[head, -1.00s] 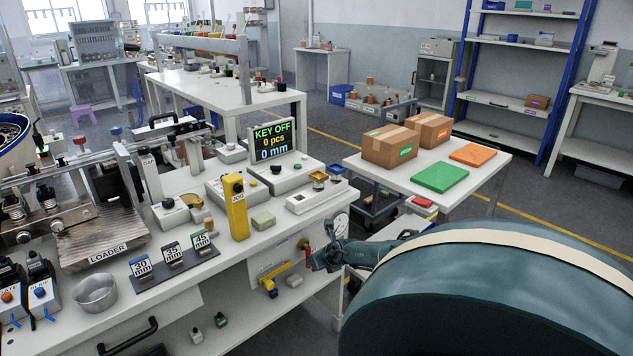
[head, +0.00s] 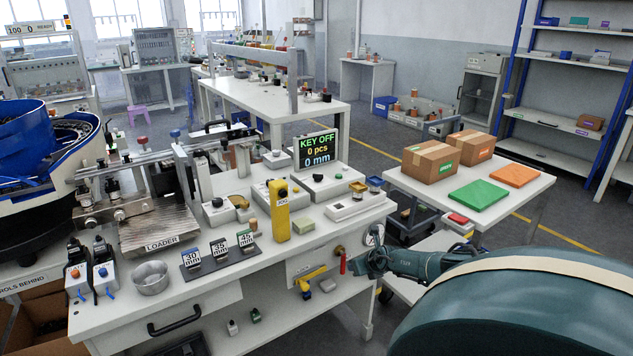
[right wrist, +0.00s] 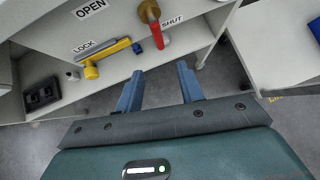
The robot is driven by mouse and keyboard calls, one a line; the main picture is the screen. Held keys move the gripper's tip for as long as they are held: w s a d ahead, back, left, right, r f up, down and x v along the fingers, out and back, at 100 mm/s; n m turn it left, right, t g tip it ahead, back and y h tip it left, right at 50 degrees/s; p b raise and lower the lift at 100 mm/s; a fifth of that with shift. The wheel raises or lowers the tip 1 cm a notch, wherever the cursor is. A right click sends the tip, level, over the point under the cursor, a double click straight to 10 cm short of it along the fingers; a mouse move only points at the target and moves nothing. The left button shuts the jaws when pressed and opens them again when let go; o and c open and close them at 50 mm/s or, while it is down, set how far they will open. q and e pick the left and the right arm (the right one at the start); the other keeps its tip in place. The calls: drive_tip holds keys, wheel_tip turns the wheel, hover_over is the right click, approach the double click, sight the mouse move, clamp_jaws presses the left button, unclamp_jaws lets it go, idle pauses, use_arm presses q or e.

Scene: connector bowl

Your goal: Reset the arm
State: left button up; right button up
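My right arm comes in from the lower right in the head view. Its gripper (head: 366,264) is beside the front right end of the white workbench (head: 215,290), close to a red-handled valve (head: 343,262). In the right wrist view, the two blue fingers of my right gripper (right wrist: 160,88) are spread apart with only floor between them. The valve's red handle (right wrist: 163,41) lies beyond the fingertips, apart from them, by a SHUT label. My left gripper is not in view.
A yellow lock device (right wrist: 104,56) is on the bench's front side near an OPEN label. On the bench are a metal bowl (head: 150,277), a yellow post (head: 280,211) and a KEY OFF display (head: 316,149). A table with boxes (head: 431,160) stands to the right. Floor shows between them.

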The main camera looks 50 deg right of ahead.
drive_tip(key=w+a+f+m+t+y, duration=0.1)
drive_tip(key=a+m+t, duration=0.15)
drive_tip(key=a, duration=0.75)
drive_tip(key=w+a+m+t, duration=0.1)
drive_tip(key=a+m, duration=0.3)
drive_tip(key=a, duration=0.5)
drive_tip(key=w+a+f+m+t+y, duration=0.1)
drive_tip(key=w+a+m, duration=0.15)
drive_tip(key=a, duration=0.75)
drive_tip(key=s+a+r+m+g+y, duration=0.1)
drive_tip(key=s+a+r+m+g, duration=0.25)
drive_tip(key=s+a+m, duration=0.45)
drive_tip(key=s+a+r+m+g, duration=0.3)
drive_tip(key=s+r+m, duration=0.15)
drive_tip(key=s, duration=0.55)
drive_tip(key=s+a+r+m+g+y, duration=0.1)
drive_tip(key=s+a+r+m+g, duration=0.2)
drive_tip(key=s+a+m, duration=0.45)
drive_tip(key=w+a+f+t+y+p, duration=0.3)
drive_tip(key=w+a+t, duration=0.1)
drive_tip(key=t, duration=0.3)
drive_tip(key=shift+a+n, duration=0.4)
drive_tip(key=shift+a, duration=0.3)
